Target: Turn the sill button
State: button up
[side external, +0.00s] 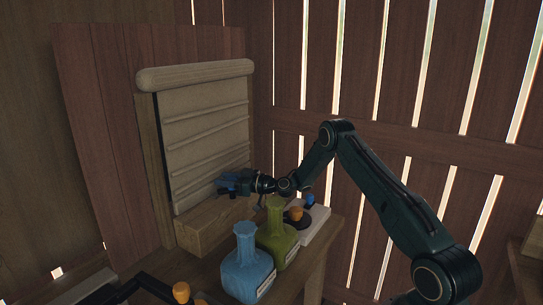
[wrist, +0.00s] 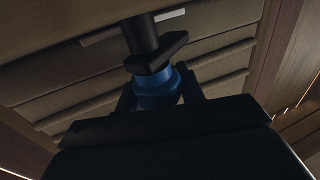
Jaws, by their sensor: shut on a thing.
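My gripper (side external: 243,184) is level and reaches left to the front of the pale slatted shutter (side external: 208,135), just above the wooden sill (side external: 215,222). In the wrist view, its two dark fingers (wrist: 157,98) are shut on a blue round knob (wrist: 158,88), one on each side. A black collar with a short side arm and a black stem (wrist: 142,35) extend from the knob toward the shutter. The knob may be the sill button; its far side is hidden. Blue also shows at my gripper's tip in the side view, but details are too small to tell.
A blue bottle (side external: 247,270) and a green bottle (side external: 277,240) stand below my arm. A white block (side external: 313,222) with an orange-topped piece (side external: 295,214) is behind them. Another orange knob (side external: 181,291) is at the front. A slatted wall is behind.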

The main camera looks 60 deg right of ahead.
jog(key=shift+m+h, duration=0.3)
jog(key=shift+h, duration=0.1)
jog(key=shift+w+d+m+t+h, duration=0.1)
jog(key=shift+d+m+t+h, duration=0.1)
jog(key=shift+m+h, duration=0.9)
jog(key=shift+d+m+t+h, duration=0.15)
jog(key=shift+m+h, duration=0.45)
jog(key=shift+h, duration=1)
jog(key=o, duration=1)
jog(key=shift+s, duration=0.25)
jog(key=shift+s+a, duration=0.1)
jog(key=shift+s, duration=1.05)
jog(key=shift+s+r, duration=0.15)
jog(key=shift+r, duration=3.4)
